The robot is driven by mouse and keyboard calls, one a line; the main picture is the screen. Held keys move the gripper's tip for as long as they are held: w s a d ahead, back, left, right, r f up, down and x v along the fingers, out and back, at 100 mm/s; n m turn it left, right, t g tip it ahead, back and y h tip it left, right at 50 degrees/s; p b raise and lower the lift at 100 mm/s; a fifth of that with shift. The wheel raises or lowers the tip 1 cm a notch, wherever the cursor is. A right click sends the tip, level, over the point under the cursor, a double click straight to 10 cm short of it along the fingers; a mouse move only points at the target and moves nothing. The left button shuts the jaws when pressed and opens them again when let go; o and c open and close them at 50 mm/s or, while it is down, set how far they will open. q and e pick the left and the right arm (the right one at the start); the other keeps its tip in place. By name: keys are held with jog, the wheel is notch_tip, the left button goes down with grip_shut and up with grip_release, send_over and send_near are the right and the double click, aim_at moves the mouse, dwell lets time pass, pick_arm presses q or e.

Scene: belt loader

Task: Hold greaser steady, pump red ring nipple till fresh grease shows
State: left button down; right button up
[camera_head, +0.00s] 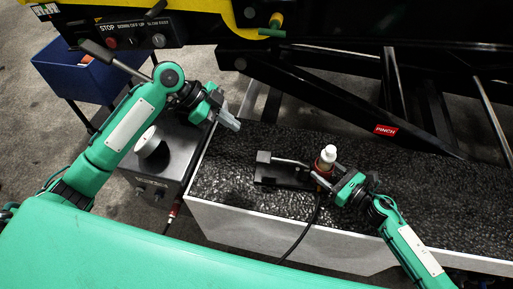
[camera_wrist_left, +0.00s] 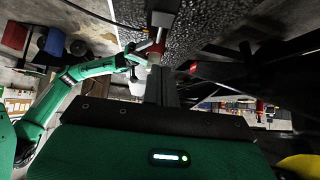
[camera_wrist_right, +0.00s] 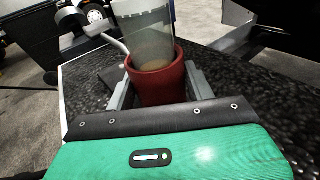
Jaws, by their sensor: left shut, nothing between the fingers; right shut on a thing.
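The greaser has a black base (camera_head: 285,178), a grey lever (camera_head: 290,162), a white-topped reservoir (camera_head: 326,158) and a red body. It stands on the black textured top of a pale block. My right gripper (camera_head: 338,186) is shut around the red body (camera_wrist_right: 157,82); the clear reservoir (camera_wrist_right: 145,30) rises above it in the right wrist view. My left gripper (camera_head: 230,120) is shut and empty, up and left of the greaser, apart from it. Its fingers (camera_wrist_left: 160,85) also show in the left wrist view. I cannot make out a red ring nipple.
The pale block's wall (camera_head: 225,222) faces me. A black hose (camera_head: 300,238) hangs over it. A dark box (camera_head: 165,170) with a white cylinder stands left. Black loader beams with a red PINCH label (camera_head: 385,130) lie behind; the control panel (camera_head: 130,36) is upper left.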

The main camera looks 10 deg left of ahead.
pick_arm(q)
jog(key=shift+d, duration=0.1)
dwell(0.3)
send_over(266, 156)
jog(key=a, duration=0.2)
notch_tip(266, 156, down, 7)
jog(key=shift+s+a+f, duration=0.15)
jog(key=shift+f, duration=0.05)
notch_tip(266, 156, down, 2)
jog(key=shift+a+f, duration=0.1)
jog(key=shift+f, duration=0.65)
jog(key=shift+a+f, duration=0.1)
jog(key=shift+f, duration=0.05)
